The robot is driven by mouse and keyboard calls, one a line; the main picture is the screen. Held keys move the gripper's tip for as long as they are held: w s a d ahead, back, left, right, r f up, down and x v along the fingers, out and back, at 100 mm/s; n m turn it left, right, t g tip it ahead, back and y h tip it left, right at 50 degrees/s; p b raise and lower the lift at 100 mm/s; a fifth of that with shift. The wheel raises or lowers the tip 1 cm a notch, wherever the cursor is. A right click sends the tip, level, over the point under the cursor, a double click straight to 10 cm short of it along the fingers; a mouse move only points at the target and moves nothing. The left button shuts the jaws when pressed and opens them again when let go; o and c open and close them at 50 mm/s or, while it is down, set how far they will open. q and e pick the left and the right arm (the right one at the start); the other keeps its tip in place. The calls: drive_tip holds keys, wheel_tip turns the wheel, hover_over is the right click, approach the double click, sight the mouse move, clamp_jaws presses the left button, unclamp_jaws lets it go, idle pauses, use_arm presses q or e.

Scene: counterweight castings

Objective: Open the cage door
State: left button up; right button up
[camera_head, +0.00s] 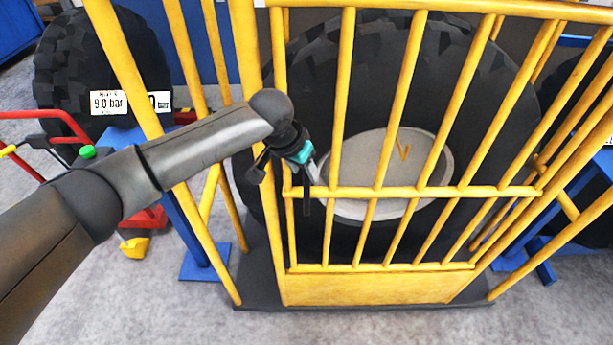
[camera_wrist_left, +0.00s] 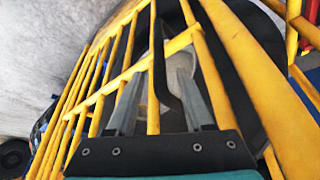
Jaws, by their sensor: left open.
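The cage door (camera_head: 369,289) is a yellow barred panel with a solid strip at the bottom. It stands upright across the front of the cage and looks shut. A dark upright handle (camera_head: 306,192) is at its left side; in the left wrist view the handle (camera_wrist_left: 160,65) shows as a black bar between the fingers. My left gripper (camera_head: 312,176) is at the door's left edge, its open fingers on either side of the handle. I cannot tell whether they touch it. It also shows in the left wrist view (camera_wrist_left: 158,78). My right gripper is out of view.
Inside the cage stands a large black tyre (camera_head: 478,110) with a grey round hub (camera_head: 372,165). Another tyre (camera_head: 70,65) stands at the back left, near red and blue equipment. The grey floor (camera_head: 380,328) in front of the door is clear.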

use_arm(q)
drive_tip(key=shift+x, duration=1.9)
clamp_jaws()
